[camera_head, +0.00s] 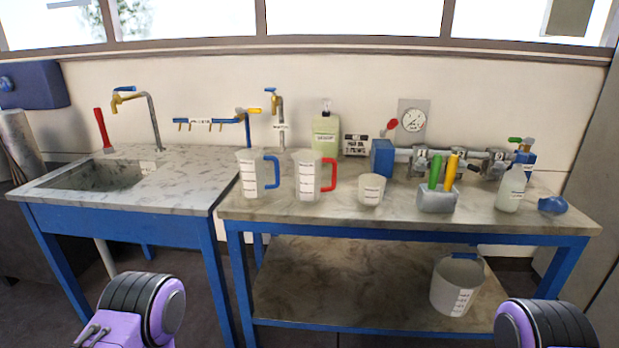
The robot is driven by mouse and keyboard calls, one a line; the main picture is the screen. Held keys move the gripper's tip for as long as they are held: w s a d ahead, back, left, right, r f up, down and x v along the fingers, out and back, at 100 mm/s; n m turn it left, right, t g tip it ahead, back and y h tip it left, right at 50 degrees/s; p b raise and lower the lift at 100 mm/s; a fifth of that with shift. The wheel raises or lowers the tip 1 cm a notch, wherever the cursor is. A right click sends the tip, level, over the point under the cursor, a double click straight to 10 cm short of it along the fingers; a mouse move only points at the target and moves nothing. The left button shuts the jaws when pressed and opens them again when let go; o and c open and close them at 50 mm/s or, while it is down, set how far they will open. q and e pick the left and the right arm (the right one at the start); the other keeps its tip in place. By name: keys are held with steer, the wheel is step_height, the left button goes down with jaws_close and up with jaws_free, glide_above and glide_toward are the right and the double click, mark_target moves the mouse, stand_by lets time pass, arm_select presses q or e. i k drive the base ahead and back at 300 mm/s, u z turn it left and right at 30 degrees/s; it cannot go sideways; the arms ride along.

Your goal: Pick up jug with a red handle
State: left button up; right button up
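The jug with a red handle (308,177) stands upright on the right-hand table. It is whitish and translucent, with dark markings, and its red handle (330,175) is on its right side. A similar jug with a blue handle (250,175) stands to its left, a small gap apart. Purple and black parts of my arms show at the lower left and lower right corners, well below and in front of the table. Neither gripper's fingers are in view.
A small white cup (371,190) stands right of the red-handled jug. Beyond it is a grey holder (437,201) with green and yellow handles. A soap bottle (326,137) stands behind. The table's front edge (400,228) is clear before the jugs. A bucket (457,287) sits on the lower shelf.

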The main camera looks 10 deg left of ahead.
mark_target(308, 164)
steer(key=z, duration=0.65)
steer(key=i, duration=1.2)
steer(key=u, duration=0.4)
